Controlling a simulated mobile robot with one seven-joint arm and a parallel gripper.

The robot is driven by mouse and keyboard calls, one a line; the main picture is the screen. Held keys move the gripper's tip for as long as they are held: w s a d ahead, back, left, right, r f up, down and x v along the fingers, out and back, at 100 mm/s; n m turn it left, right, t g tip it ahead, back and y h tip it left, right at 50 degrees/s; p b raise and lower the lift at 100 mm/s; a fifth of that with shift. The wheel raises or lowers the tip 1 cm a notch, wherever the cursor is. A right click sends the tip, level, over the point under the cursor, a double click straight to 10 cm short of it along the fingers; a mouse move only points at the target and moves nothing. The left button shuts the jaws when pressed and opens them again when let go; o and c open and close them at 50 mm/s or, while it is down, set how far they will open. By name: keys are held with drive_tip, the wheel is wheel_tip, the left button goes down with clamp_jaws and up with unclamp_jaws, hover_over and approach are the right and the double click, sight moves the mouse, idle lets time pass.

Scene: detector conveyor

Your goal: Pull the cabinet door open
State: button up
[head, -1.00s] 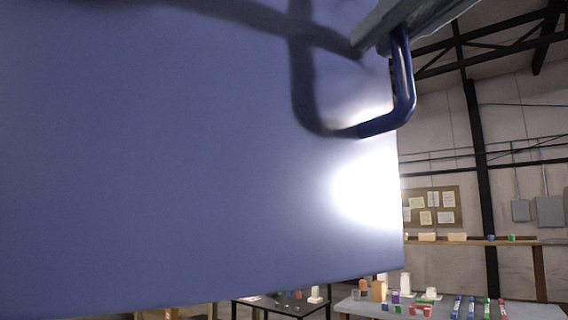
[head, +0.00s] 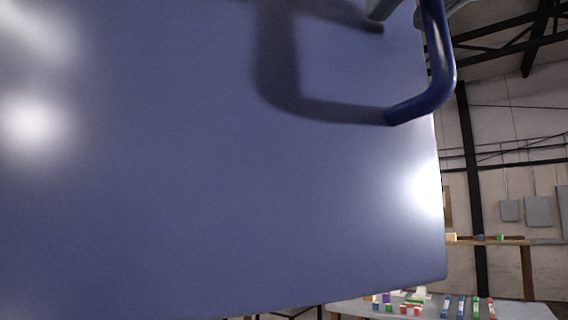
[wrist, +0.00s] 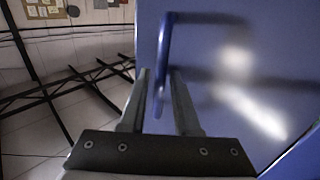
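The blue cabinet door (head: 200,190) fills most of the head view, its right edge and lower edge showing. It also shows in the wrist view (wrist: 270,65). A blue bar handle (head: 438,75) stands out from the door near its right edge, at the top of the head view. My gripper (wrist: 160,72) has one finger on each side of the handle bar (wrist: 165,45) in the wrist view. The fingers are apart, with a gap beside the bar. In the head view only the finger ends show at the top edge. The door's hinge side is out of view.
A table (head: 540,311) with several small coloured objects stands beyond the door at lower right. A wooden shelf (head: 510,241) runs along the back wall. The door hides most of the room in the head view.

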drive_tip(key=shift+o, duration=0.7)
drive_tip(key=s+d+p, duration=0.2)
drive_tip(key=s+d, duration=0.1)
drive_tip(key=s, duration=1.4)
drive_tip(key=shift+s, duration=0.1)
